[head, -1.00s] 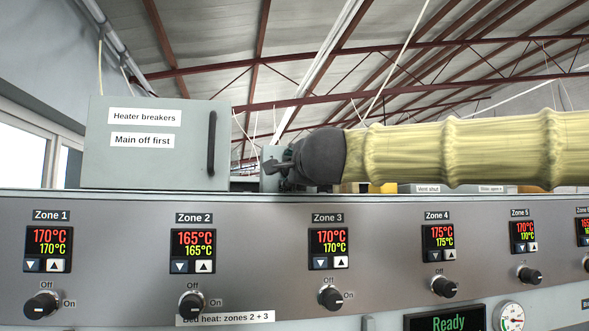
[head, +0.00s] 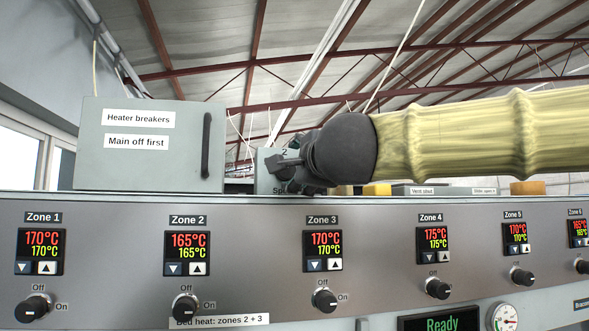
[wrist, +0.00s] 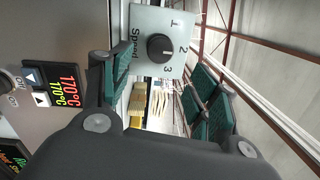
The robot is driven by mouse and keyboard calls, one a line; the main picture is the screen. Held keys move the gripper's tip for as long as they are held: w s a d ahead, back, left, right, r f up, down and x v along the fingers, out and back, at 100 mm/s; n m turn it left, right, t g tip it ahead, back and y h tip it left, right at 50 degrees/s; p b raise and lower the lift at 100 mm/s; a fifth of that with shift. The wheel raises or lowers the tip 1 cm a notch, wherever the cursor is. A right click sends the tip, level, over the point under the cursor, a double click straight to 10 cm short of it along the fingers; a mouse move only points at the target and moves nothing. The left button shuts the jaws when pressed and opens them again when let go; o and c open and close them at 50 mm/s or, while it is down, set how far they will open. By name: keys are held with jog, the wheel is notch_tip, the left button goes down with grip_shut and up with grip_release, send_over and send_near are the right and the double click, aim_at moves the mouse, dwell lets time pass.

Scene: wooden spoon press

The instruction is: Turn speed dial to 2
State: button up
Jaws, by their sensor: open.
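The speed dial (wrist: 160,47) is a round black knob on a pale panel (wrist: 145,20) marked Speed, with 1, 2 and 3 around it. Its white mark is on the right side, around 2 to 3; I cannot tell the exact setting. My gripper (wrist: 157,85) is open and empty in the wrist view, its green-padded fingers to the left and right. The dial is beyond the fingertips, in line with the gap between them. In the head view my gripper (head: 288,168) is in front of the speed panel (head: 264,165) and hides the dial.
A grey heater breaker box (head: 150,165) stands left of the speed panel. The heater control panel (head: 375,215), with zone displays and several black knobs, runs below my arm. Yellow blocks (head: 376,189) and a vent label sit behind its top edge.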

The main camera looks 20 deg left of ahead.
jog(key=shift+v, duration=1.4)
